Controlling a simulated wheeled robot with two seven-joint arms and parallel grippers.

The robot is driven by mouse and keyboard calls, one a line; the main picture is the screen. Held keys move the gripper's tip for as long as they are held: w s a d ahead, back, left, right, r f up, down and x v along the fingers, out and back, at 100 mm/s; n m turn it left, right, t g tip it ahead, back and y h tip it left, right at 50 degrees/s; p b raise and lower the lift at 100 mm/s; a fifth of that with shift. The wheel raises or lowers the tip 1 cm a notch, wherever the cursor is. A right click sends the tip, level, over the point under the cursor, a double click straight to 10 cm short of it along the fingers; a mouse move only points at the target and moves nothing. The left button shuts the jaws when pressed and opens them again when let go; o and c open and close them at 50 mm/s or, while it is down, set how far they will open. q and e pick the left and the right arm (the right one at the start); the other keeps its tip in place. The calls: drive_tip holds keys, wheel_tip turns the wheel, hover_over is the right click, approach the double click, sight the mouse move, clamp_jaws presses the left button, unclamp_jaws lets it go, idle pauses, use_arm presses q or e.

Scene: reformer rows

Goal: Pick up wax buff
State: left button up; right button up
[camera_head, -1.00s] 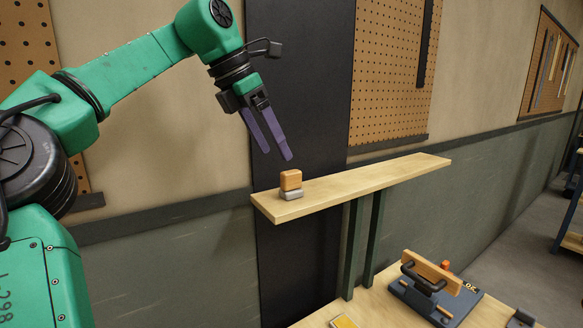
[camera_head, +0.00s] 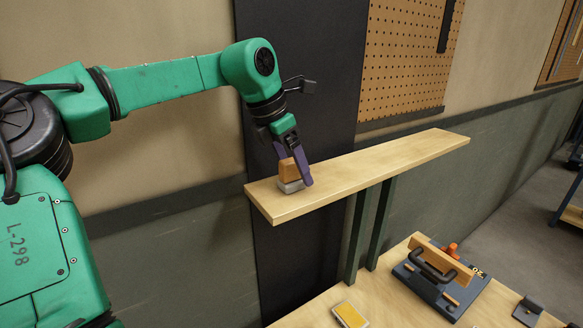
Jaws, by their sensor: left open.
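The likely wax buff is a small block with an orange-tan upper part and a grey base (camera_head: 287,172). It sits near the left end of the wooden shelf (camera_head: 370,172). My left gripper (camera_head: 294,168) reaches down over it from above. Its purple fingers are open and lie around the block, one at its right front and one behind it. The front finger hides part of the block. I cannot tell whether the fingers touch it. My right gripper is not in view.
The rest of the shelf is bare. Below, a workbench (camera_head: 385,300) holds a dark blue fixture with a wooden bar (camera_head: 440,270), a yellow-topped block (camera_head: 350,315) and a small dark bracket (camera_head: 527,310). Pegboard (camera_head: 405,65) hangs behind the shelf.

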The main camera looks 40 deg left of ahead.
use_arm(q)
drive_tip(key=shift+w+d+f, duration=0.15)
drive_tip(key=shift+d+f, duration=0.15)
drive_tip(key=shift+f, duration=0.3)
drive_tip(key=shift+d, duration=0.1)
drive_tip(key=shift+r, duration=0.1)
drive_tip(key=shift+c, duration=0.9)
clamp_jaws()
drive_tip(key=shift+r, duration=0.45)
wheel_tip(320, 180, up, 9)
drive_tip(key=shift+r+b, duration=0.1)
drive_tip(key=shift+b, duration=0.4)
drive_tip(key=c, duration=0.9)
unclamp_jaws()
drive_tip(key=shift+c, duration=1)
